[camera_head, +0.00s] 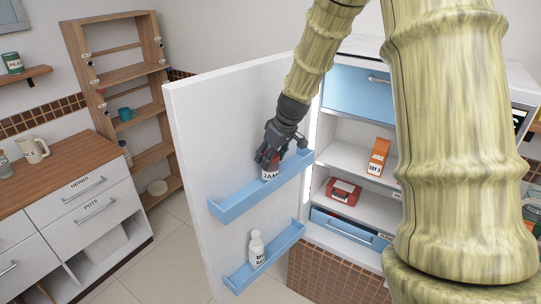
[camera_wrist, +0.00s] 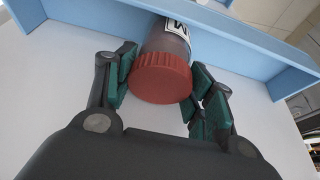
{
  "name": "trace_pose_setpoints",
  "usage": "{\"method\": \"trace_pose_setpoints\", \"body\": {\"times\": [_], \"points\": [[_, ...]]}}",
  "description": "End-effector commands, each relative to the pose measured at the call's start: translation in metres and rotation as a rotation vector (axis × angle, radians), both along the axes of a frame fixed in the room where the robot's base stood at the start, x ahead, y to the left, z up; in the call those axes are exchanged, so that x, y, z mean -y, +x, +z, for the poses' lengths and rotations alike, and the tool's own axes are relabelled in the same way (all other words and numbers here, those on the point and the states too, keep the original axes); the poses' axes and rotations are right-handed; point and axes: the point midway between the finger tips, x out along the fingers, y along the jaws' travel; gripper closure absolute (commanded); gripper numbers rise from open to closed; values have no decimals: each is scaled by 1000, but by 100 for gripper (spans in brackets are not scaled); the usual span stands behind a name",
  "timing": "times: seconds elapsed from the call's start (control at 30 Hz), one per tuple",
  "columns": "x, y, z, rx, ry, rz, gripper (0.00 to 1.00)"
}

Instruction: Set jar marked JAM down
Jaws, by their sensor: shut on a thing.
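The jar marked JAM (camera_head: 270,175) is at the upper blue door shelf (camera_head: 232,206) of the open fridge. In the wrist view its red ribbed lid (camera_wrist: 161,78) faces me, and part of its white label (camera_wrist: 178,28) shows beyond it. My gripper (camera_head: 268,160) is shut on the jar, with one green-padded finger on each side of it in the wrist view (camera_wrist: 160,88). The jar's lower part is behind the shelf's front rail in the head view. I cannot tell whether its base touches the shelf floor.
The white fridge door (camera_head: 195,140) stands open. A white bottle (camera_head: 256,250) stands in the lower door shelf (camera_head: 238,282). An orange carton (camera_head: 378,156) and a red box (camera_head: 343,190) are on the fridge's inner shelves. The upper door shelf has free room left of the jar.

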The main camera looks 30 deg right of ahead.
Motion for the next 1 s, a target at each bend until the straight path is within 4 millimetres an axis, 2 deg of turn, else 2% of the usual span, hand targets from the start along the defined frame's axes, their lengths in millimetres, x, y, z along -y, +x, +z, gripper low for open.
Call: {"method": "trace_pose_setpoints", "body": {"times": [0.03,0.07,0.17,0.67,1.0], "points": [[0,0,-2,0,0,0,85],[0,0,-2,0,0,0,45],[0,0,-2,0,0,0,26],[1,-2,5,1,-1,0,25],[5,-17,45,3,-1,-1,25]]}}
